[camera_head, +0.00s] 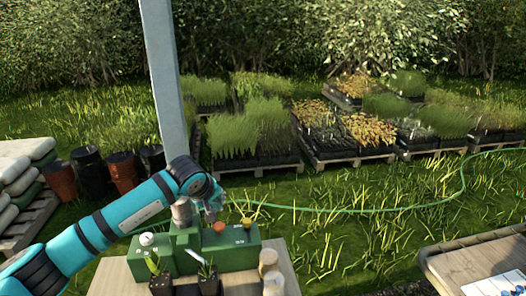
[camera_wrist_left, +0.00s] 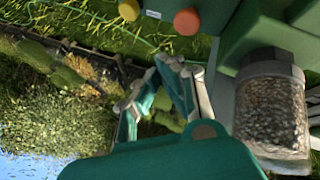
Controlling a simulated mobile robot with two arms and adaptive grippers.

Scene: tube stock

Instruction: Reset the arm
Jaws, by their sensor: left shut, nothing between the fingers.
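My left arm (camera_head: 110,222) is teal with black bands and reaches in from the left over a wooden table (camera_head: 122,278). My left gripper (camera_head: 213,212) hangs at the arm's end, just above or beside a green machine (camera_head: 235,252) on that table; whether it touches cannot be told. In the left wrist view the fingers (camera_wrist_left: 170,68) are shut, with nothing held between them. A clear jar of dark grains (camera_wrist_left: 270,110) sits at the right of that view, close beside the gripper. My right gripper is out of view.
Two small potted seedlings (camera_head: 208,279) and pale jars (camera_head: 271,272) stand at the table's front. A grey post (camera_head: 163,75) rises behind the arm. Another table (camera_head: 460,262) is at right. Grass lies between, with a green hose (camera_head: 400,207) and plant pallets (camera_head: 345,155) beyond.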

